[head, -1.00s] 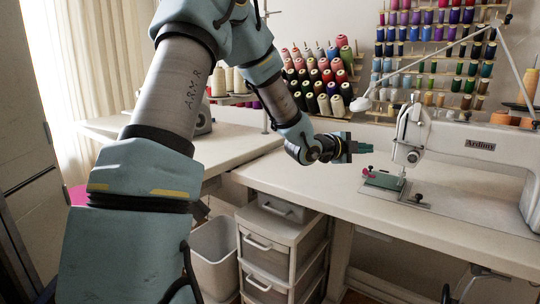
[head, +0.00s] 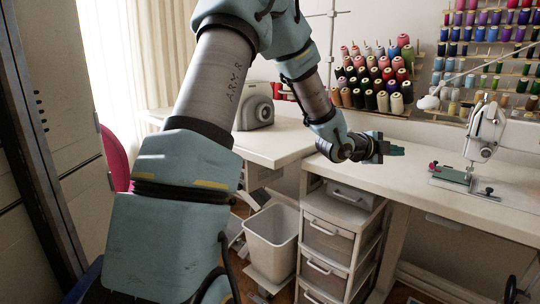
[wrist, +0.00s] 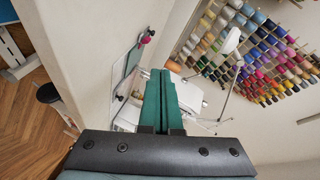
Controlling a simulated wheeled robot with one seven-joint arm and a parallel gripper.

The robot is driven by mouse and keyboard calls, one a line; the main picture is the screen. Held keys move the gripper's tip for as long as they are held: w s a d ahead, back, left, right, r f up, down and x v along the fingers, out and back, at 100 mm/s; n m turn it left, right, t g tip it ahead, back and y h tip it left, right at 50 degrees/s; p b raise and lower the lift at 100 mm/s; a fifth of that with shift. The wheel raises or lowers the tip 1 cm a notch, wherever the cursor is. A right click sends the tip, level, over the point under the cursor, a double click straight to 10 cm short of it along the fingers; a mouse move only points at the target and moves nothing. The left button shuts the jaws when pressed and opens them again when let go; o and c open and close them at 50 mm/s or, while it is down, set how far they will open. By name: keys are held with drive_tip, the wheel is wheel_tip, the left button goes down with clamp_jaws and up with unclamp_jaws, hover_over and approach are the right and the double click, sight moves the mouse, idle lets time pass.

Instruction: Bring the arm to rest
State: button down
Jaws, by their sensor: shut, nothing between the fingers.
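My arm reaches up and over from the lower left of the head view, with its wrist hanging above the sewing table. My gripper (head: 396,150) points to the right over the white table (head: 385,182), left of the sewing machine (head: 487,130). In the wrist view the two green fingers of my gripper (wrist: 160,78) lie side by side, shut, with nothing between them. The gripper appears apart from the machine and the thread cones.
A white drawer unit (head: 340,238) and a grey bin (head: 270,240) stand below the table. Thread cones (head: 375,80) stand behind the gripper, and a spool rack (head: 490,60) hangs on the wall. A grey machine (head: 254,107) sits on the left table. A pink chair (head: 113,158) is at left.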

drive_tip(key=a+f+n+y, duration=0.3)
drive_tip(key=a+n, duration=0.1)
drive_tip(key=a, duration=0.4)
drive_tip(key=a+f+n+y, duration=0.2)
drive_tip(key=a+n+y, duration=0.15)
drive_tip(key=a, duration=0.45)
drive_tip(key=a+f+n+y, duration=0.3)
drive_tip(key=a+n, duration=0.2)
drive_tip(key=a, duration=0.3)
drive_tip(key=s+a+f+n+g+y, duration=0.2)
drive_tip(key=s+a+n+g+y, duration=0.25)
drive_tip(key=s+a+n, duration=1.1)
wheel_tip(320, 180, up, 19)
drive_tip(key=s+a+m+p, duration=0.1)
drive_tip(key=s+m+p, duration=0.1)
drive_tip(key=p, duration=1.7)
drive_tip(key=shift+a, duration=0.3)
drive_tip(key=shift+g, duration=0.25)
